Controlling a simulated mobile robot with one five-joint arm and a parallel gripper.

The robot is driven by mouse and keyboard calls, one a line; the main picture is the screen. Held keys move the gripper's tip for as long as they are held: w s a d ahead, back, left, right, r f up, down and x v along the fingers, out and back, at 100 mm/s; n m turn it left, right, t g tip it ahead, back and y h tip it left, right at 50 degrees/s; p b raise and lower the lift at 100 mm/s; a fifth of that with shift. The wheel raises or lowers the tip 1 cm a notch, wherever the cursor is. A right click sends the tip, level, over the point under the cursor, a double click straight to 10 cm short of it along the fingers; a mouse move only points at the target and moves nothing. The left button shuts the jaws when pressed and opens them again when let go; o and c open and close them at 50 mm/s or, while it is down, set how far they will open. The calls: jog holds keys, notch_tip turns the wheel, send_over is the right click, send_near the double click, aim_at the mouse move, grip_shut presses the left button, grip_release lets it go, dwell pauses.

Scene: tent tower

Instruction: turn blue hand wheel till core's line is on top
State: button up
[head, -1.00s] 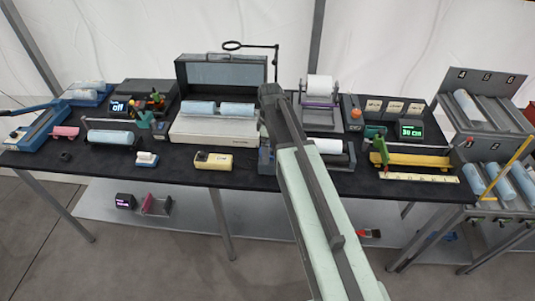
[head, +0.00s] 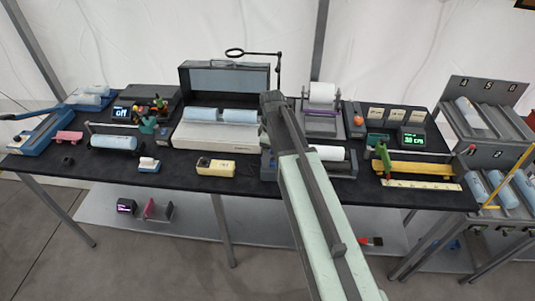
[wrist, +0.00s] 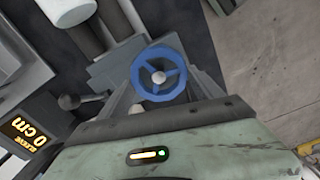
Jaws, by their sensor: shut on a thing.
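The blue hand wheel (wrist: 159,75) faces me in the wrist view, with its spokes and pale hub showing. My gripper (wrist: 160,88) has its grey fingers at the wheel's left and right sides and is shut on it. I cannot make out a line on the core. In the head view, the machine with a white roll (head: 327,153) lies right of my arm, which hides the wheel and my gripper.
In the head view, a yellow box (head: 216,167) lies left of my arm and a yellow ruler fixture (head: 420,169) to the right.

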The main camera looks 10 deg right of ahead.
jog(key=m, duration=0.5)
jog(key=shift+d, duration=0.35)
jog(key=m, duration=0.5)
jog(key=shift+f+m, duration=0.1)
jog(key=shift+m, duration=0.3)
jog(key=m, duration=0.5)
jog(key=shift+a+m, duration=0.15)
jog(key=shift+m, duration=2.15)
jog(key=o, duration=1.4)
jog(key=shift+a, duration=0.1)
